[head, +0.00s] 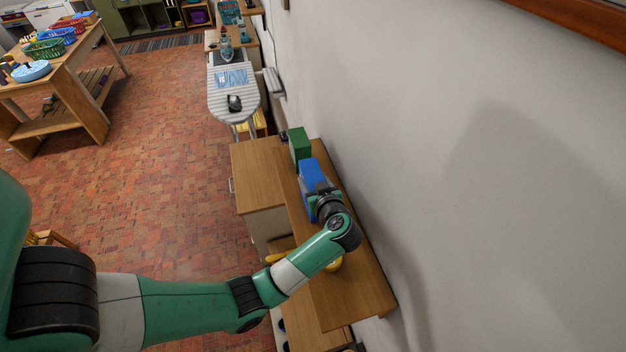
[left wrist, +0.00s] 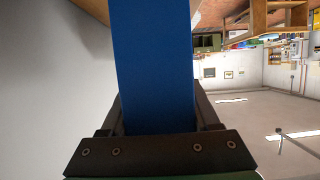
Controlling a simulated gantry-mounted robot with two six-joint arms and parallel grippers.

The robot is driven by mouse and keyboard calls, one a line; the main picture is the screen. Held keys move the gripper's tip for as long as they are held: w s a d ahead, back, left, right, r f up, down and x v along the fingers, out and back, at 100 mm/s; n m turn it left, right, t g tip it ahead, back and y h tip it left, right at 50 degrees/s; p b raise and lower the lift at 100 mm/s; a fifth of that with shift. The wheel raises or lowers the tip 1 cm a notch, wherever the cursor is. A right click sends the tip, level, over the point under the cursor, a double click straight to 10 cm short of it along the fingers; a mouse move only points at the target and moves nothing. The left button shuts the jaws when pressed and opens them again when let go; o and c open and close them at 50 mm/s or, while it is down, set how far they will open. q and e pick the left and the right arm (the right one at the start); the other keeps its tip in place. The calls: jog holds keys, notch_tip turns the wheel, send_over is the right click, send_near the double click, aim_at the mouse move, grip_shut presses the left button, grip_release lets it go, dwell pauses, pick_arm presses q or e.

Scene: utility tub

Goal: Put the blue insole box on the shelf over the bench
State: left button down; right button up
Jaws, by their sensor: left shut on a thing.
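The blue insole box (head: 313,173) is at the shelf over the bench (head: 345,290), near the wall. My left gripper (head: 322,195) is shut on the box at its near end. In the left wrist view the blue box (left wrist: 153,65) fills the middle, between the two fingers of my left gripper (left wrist: 155,125). The box appears over the shelf's far part, just in front of a green box (head: 299,143). I cannot tell whether its underside touches the shelf. My right gripper is not in view.
The wall (head: 480,180) runs close along the shelf's right side. A wooden-topped cabinet (head: 256,170) stands left of the shelf. The near part of the shelf is mostly clear, with something yellow (head: 335,265) partly hidden by my arm. An ironing board (head: 233,100) stands farther back.

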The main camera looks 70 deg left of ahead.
pick_arm(q)
jog(key=shift+f, duration=0.15)
jog(key=shift+c, duration=0.6)
grip_release()
jog(key=b+v, duration=0.1)
jog(key=v, duration=1.1)
jog(key=shift+r, duration=0.25)
